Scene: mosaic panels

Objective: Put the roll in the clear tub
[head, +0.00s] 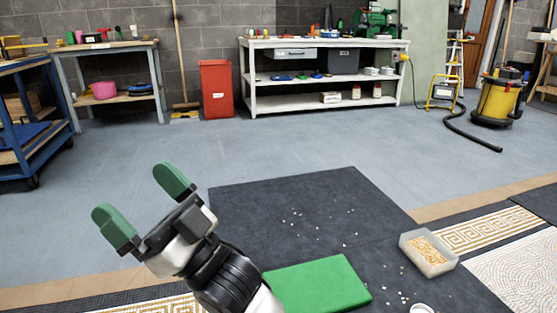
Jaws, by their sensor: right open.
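A clear tub (441,268) with orange-tan pieces inside stands on the floor at the lower right, beside a patterned mosaic strip. A small white round thing (422,309) is cut off by the bottom edge, below the tub; it may be the roll, but too little of it shows to tell. My right gripper (145,204) has green finger pads spread wide apart, with nothing between them. It is at the left, well away from the tub and the white round thing. My left gripper is out of view.
A green pad (317,286) lies on dark floor panels (290,200) scattered with white chips. Patterned mosaic panels (520,268) lie at the right. Behind stand a red bin (216,90), a white workbench (322,43) and a yellow vacuum (497,100). The grey floor between is clear.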

